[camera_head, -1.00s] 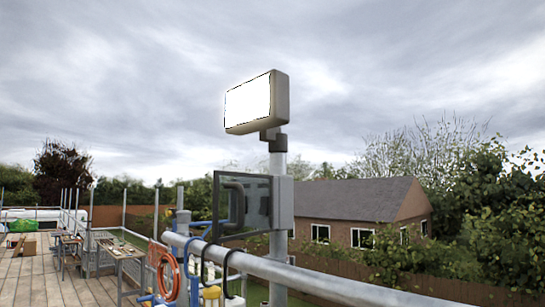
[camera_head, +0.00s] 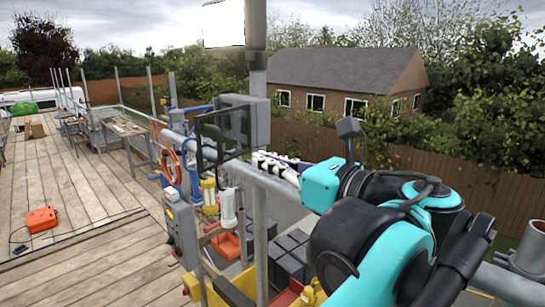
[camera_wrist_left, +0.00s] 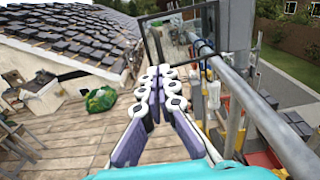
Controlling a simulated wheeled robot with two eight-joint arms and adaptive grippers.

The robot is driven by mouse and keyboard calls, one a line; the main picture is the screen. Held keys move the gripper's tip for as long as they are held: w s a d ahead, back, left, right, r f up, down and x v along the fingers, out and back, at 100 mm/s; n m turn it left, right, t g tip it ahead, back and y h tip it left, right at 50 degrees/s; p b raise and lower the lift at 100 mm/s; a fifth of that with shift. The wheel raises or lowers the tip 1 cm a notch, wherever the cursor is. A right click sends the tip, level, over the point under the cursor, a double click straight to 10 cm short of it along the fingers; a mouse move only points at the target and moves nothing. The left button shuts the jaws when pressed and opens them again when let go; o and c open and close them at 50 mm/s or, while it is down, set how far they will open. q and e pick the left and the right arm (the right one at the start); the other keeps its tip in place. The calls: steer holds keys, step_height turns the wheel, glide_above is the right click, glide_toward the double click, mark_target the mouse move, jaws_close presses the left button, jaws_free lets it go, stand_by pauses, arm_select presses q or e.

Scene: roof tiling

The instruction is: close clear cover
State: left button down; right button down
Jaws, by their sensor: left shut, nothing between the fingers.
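The clear cover (camera_head: 222,136) is a see-through panel in a dark frame. It stands swung out from the grey box (camera_head: 262,122) on the pole, so it is open. In the left wrist view the cover's frame (camera_wrist_left: 180,13) stands upright beyond my fingertips. My left gripper (camera_head: 270,162), with white and purple fingers, is shut and empty. In the head view it lies just right of and below the cover, by the rail. I cannot tell whether it touches the cover. In the left wrist view the gripper (camera_wrist_left: 160,78) points towards the cover. My right gripper is not in view.
A grey rail (camera_head: 280,186) runs below the cover. An orange hose coil (camera_head: 171,167) and tools hang along it. A lamp (camera_head: 223,24) tops the pole. A grey control box (camera_head: 181,230) stands below left. The wooden deck (camera_head: 75,190) is largely clear.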

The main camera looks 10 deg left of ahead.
mark_target(221, 146)
arm_select(q)
steer(key=p+x, duration=0.2)
steer(key=x, duration=0.8)
steer(key=shift+s, duration=0.1)
steer(key=shift+a, duration=0.2)
